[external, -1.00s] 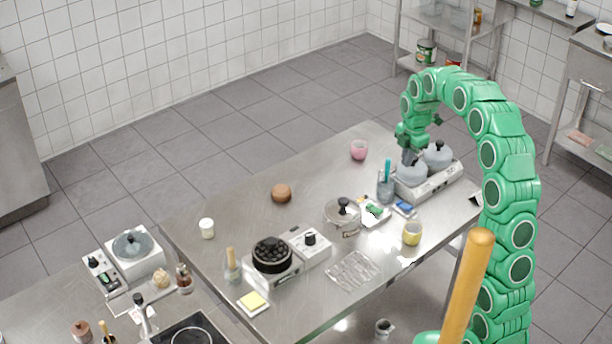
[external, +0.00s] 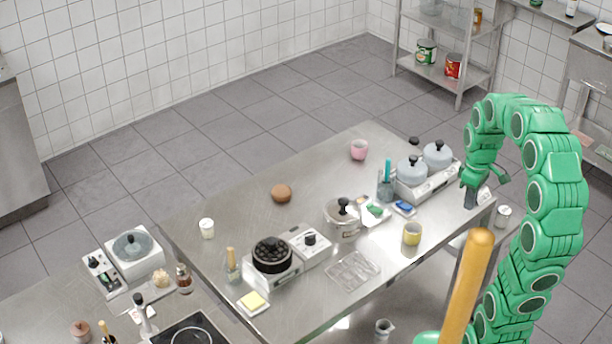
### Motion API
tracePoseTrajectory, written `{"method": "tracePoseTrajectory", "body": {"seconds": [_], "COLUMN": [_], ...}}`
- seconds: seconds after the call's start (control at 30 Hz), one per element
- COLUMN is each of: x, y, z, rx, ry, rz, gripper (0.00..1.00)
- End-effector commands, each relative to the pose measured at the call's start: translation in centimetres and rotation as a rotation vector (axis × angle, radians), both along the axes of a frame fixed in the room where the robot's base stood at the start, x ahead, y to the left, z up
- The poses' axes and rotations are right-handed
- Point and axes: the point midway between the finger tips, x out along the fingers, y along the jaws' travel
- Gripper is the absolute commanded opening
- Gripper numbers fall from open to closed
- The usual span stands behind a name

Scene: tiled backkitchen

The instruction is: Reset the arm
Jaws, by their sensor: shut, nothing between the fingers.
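My gripper (external: 471,203) points down at the right end of the steel table (external: 310,185). It is shut and empty. My green arm (external: 545,150) arches up from the lower right, bends over at the top and hangs down to the gripper. The gripper is to the right of the two-burner unit (external: 430,183), which carries two grey lidded pots (external: 412,171), and it looks apart from them. Whether the fingertips touch the table edge cannot be told from this view.
A blue sponge (external: 404,207), a yellow cup (external: 412,234), a lidded steel pot (external: 342,217) and a holder with a teal utensil (external: 386,188) stand left of my gripper. A wooden pole-like handle (external: 468,290) rises in front. The table's back middle is clear.

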Motion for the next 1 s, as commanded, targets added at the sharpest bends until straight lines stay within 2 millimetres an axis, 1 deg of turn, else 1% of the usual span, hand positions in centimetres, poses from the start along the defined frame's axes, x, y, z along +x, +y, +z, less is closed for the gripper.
{"method": "tracePoseTrajectory", "body": {"seconds": [0.03, 0.3, 0.5, 0.6, 0.7, 0.8, 1.0], "x": [-1.4, -8.2, -13.2, -15.1, -16.5, -17.2, -17.5], "y": [-0.7, -3.6, -5.2, -5.7, -6.0, -6.2, -6.2], "z": [-0.1, -1.0, -2.1, -2.6, -3.0, -3.2, -3.3], "rx": [-0.007, -0.048, -0.081, -0.095, -0.107, -0.113, -0.116], "ry": [0.006, 0.044, 0.069, 0.079, 0.089, 0.092, 0.093], "rz": [-0.068, -0.458, -0.740, -0.854, -0.935, -0.980, -0.999], "gripper": [0.00, 0.00, 0.00, 0.00, 0.00, 0.00, 0.00]}}
